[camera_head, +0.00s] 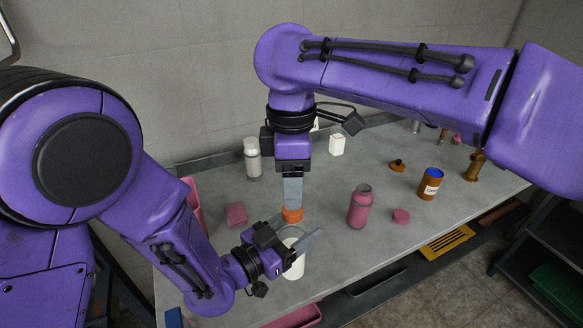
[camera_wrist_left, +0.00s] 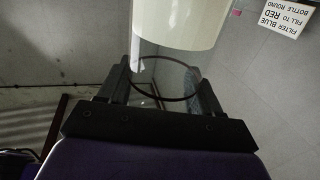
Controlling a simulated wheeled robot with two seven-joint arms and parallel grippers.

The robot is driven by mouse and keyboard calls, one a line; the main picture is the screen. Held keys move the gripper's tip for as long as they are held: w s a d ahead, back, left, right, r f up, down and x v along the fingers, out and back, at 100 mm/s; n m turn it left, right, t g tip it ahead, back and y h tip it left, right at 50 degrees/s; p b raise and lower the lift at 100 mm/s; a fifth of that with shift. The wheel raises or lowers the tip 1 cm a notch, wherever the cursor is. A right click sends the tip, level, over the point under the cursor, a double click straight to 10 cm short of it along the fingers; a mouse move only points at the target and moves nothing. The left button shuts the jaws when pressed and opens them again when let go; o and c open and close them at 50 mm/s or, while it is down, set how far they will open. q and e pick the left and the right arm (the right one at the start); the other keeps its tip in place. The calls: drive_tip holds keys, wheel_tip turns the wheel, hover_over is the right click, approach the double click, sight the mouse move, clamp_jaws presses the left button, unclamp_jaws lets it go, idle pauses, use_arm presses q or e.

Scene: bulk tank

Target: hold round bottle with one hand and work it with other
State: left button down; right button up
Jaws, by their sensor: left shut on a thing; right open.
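The round bottle (camera_head: 295,264) is clear at the top with white contents below. It stands near the front edge of the bench. My left gripper (camera_head: 296,246) is shut on its clear upper part. The left wrist view shows the clear part (camera_wrist_left: 165,85) between the fingers (camera_wrist_left: 160,92), with the white part (camera_wrist_left: 180,22) beyond. My right gripper (camera_head: 292,203) points straight down above and behind the bottle, open. An orange cap-like piece (camera_head: 292,215) shows at its fingertips, just above the bottle's rim. I cannot tell whether it touches the bottle.
On the grey bench (camera_head: 330,205) stand a pink bottle (camera_head: 360,207), a pink lid (camera_head: 401,216), a brown jar with blue top (camera_head: 430,184), an orange-brown lid (camera_head: 397,165), a grey bottle (camera_head: 252,158) and a pink block (camera_head: 236,215). A printed card (camera_wrist_left: 289,14) shows in the wrist view.

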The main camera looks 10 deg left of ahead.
wheel_tip(320, 180, down, 5)
drive_tip(key=shift+f, duration=0.2)
drive_tip(key=c, duration=1.1)
drive_tip(key=shift+m, duration=0.9)
drive_tip(key=o, duration=1.2)
wheel_tip(320, 180, up, 12)
drive_tip(key=shift+w+f, duration=0.1)
